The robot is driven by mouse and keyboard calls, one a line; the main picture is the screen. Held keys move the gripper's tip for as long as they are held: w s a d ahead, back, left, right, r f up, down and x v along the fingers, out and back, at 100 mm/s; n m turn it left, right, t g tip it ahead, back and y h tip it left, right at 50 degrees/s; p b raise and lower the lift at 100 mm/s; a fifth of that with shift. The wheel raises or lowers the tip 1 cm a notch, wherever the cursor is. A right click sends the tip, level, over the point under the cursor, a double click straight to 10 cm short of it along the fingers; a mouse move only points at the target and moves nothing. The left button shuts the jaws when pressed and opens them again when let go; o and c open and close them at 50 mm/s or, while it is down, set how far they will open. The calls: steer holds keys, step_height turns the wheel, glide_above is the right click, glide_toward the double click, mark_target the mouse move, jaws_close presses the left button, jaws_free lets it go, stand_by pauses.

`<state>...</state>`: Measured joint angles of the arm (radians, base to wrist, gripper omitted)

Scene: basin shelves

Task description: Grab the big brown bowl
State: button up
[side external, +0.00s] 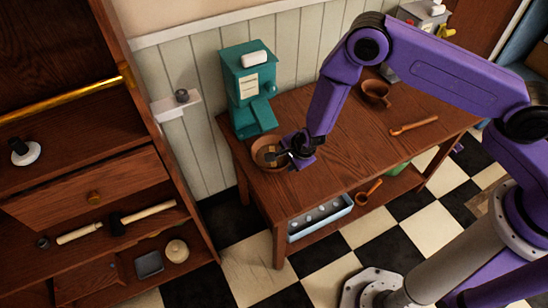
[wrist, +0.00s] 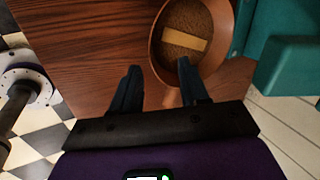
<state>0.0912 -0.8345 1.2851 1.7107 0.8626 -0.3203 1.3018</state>
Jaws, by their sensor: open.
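A brown bowl (side external: 258,148) stands at the left end of the wooden table, in front of the teal machine. In the wrist view the bowl (wrist: 158,42) fills the upper middle; a grainy brown content and a pale yellow strip (wrist: 186,39) show inside. My gripper (side external: 280,153) is at the bowl's right side. In the wrist view my gripper (wrist: 159,68) is open, with the left finger outside the bowl and the right finger over its near rim. The near wall lies partly between them; contact cannot be told. A second, smaller-looking brown bowl (side external: 376,93) stands farther back.
The teal machine (side external: 250,90) stands close behind the bowl and also shows in the wrist view (wrist: 290,65). A wooden spoon (side external: 413,126) lies to the right on the table (side external: 335,150). A blue tray (side external: 320,217) is on the lower shelf. The table's middle is clear.

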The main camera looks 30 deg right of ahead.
mark_target(286, 163)
steer(key=x, duration=0.4)
steer(key=shift+s+d+f, duration=0.15)
steer(key=shift+s+d, duration=0.05)
steer(key=shift+d, duration=0.05)
steer(key=shift+w+f, duration=0.25)
steer(key=shift+f, duration=0.2)
jaws_close()
